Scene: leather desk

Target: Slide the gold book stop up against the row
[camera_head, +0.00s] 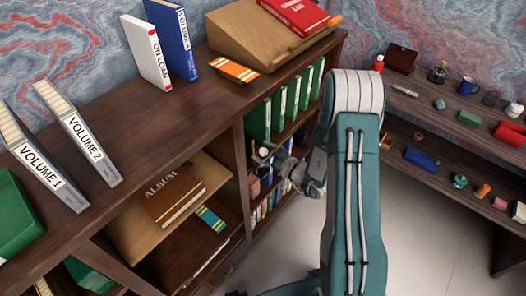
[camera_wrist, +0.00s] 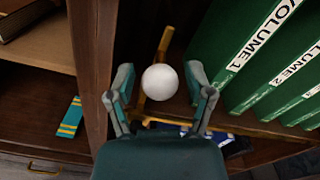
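The gold book stop (camera_wrist: 164,42) stands on the shelf in the wrist view, with a white ball-shaped knob (camera_wrist: 160,82) at its near side. My gripper (camera_wrist: 158,72) is open, one finger on each side of the knob, with visible gaps. I cannot tell how deep the fingers reach around it. The row of green books, Volume 1 (camera_wrist: 235,50) nearest, leans or stands to the right, apart from the stop. In the head view the row (camera_head: 278,110) sits in the right bay, and the white knob (camera_head: 263,151) shows beside my gripper (camera_head: 272,156); the gold part is unclear there.
A wooden upright (camera_wrist: 95,60) stands close to the left of my gripper. Left of it lie an album (camera_head: 172,192) and a striped teal item (camera_head: 211,218). Blue books (camera_wrist: 225,142) show on the level below. Shelf floor shows between stop and row.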

